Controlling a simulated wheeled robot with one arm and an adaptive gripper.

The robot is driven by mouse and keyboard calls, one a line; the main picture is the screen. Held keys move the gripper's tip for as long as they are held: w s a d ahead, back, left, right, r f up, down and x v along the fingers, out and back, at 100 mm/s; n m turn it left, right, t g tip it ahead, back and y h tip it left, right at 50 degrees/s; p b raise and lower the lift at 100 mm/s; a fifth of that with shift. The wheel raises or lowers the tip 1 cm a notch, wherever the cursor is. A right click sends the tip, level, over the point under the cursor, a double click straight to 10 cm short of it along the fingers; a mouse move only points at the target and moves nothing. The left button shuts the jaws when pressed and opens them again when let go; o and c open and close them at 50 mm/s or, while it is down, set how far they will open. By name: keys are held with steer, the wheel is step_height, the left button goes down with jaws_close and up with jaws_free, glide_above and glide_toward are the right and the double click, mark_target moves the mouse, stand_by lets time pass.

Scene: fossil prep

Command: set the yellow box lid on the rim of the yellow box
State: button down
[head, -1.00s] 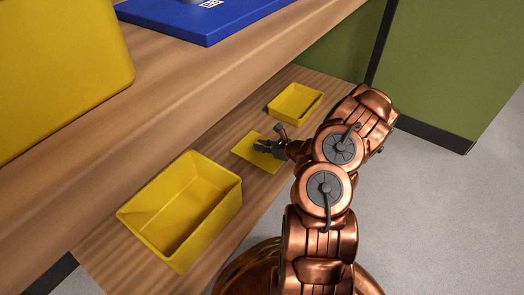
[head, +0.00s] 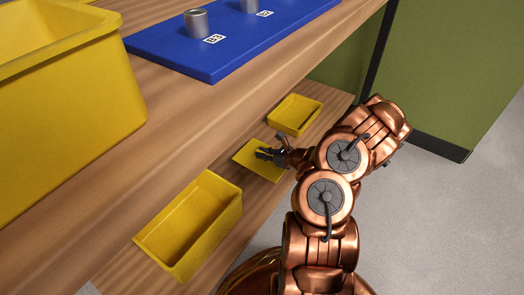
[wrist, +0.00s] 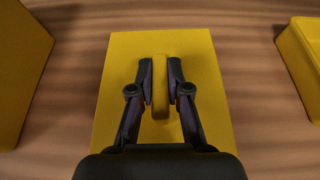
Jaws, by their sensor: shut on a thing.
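The yellow box lid (head: 262,171) is a flat yellow plate with a raised handle. It lies level, low over the lower wooden shelf; I cannot tell whether it touches the wood. My gripper (head: 263,153) is shut on the handle. In the wrist view the gripper (wrist: 160,85) has a finger on each side of the handle, with the lid (wrist: 205,60) spread out beneath. An open, empty yellow box (head: 190,226) stands on the lower shelf, left of the lid. A smaller open yellow box (head: 295,114) stands beyond the lid.
A large yellow bin (head: 70,110) stands on the upper shelf (head: 190,105), which overhangs on the left. A blue board (head: 230,45) with metal cylinders lies there too. A green panel (head: 440,70) stands at the back right. Grey floor is open at right.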

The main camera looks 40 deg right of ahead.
steer(key=s+a+p, duration=0.1)
steer(key=s, duration=0.3)
steer(key=s+a+r+p, duration=0.1)
steer(key=s+a+p, duration=0.1)
steer(key=s, duration=0.2)
steer(key=s+a+p, duration=0.1)
steer(key=s+a, duration=0.1)
steer(key=s, duration=0.3)
steer(key=shift+r+p, duration=0.2)
steer(key=shift+p, duration=0.2)
steer(key=c, duration=1.7)
jaws_free()
jaws_close()
